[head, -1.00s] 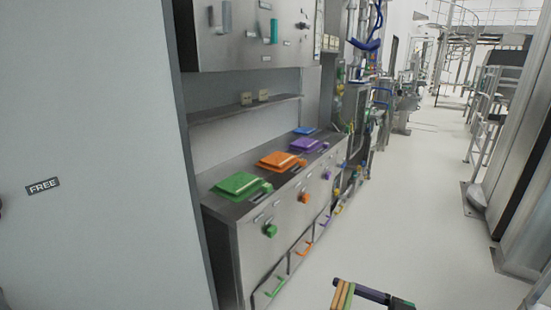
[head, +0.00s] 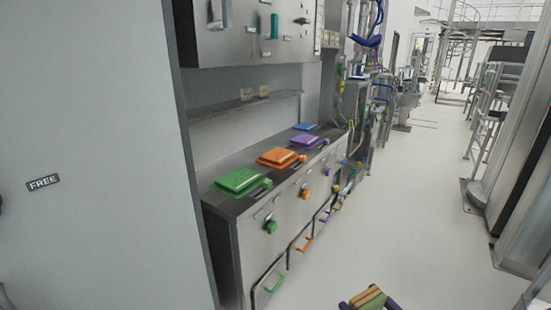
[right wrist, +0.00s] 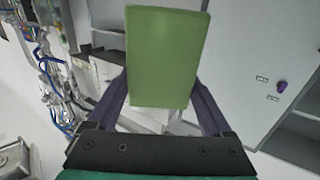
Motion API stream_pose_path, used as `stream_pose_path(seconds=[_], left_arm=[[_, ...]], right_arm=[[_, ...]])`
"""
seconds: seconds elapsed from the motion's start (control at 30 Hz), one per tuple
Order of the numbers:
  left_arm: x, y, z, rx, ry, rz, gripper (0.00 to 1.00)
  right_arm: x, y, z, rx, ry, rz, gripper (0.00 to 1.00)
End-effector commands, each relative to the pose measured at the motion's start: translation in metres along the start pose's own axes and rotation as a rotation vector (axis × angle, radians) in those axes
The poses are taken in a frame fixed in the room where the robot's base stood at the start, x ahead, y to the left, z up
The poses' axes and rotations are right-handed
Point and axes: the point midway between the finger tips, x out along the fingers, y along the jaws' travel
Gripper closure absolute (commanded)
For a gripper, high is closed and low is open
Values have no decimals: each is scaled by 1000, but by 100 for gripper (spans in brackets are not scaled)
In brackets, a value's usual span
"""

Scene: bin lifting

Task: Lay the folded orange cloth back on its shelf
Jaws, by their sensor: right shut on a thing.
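My right gripper (head: 370,301) is at the bottom edge of the head view, over the floor and apart from the counter. It is shut on a flat folded thing (head: 366,297) with orange-tan and green bands. In the right wrist view this folded thing (right wrist: 165,58) shows a plain green face between the dark purple fingers. I cannot tell surely that it is the orange cloth. A thin shelf (head: 243,108) runs along the wall above the counter, with two small beige items on it. My left gripper is not in view.
A grey panel marked FREE (head: 90,120) fills the left. The floor (head: 420,210) to the right is clear.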

Motion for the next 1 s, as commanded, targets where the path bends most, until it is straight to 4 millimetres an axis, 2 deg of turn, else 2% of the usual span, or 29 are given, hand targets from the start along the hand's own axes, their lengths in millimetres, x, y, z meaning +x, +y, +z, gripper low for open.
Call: stream_pose_path(seconds=[0.17,0.37,0.53,0.7,0.77,0.87,1.0], left_arm=[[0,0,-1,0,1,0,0],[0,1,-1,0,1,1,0],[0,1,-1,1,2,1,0],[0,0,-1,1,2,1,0],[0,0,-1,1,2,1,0],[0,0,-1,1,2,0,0],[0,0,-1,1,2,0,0]], right_arm=[[-8,9,4,9,-4,115,70],[-14,20,28,18,1,261,70],[-19,18,70,22,0,388,70],[-20,-2,117,11,-1,451,70],[-20,-9,127,8,0,457,70],[-20,-13,123,4,4,466,70],[-20,-13,97,5,4,465,70]])
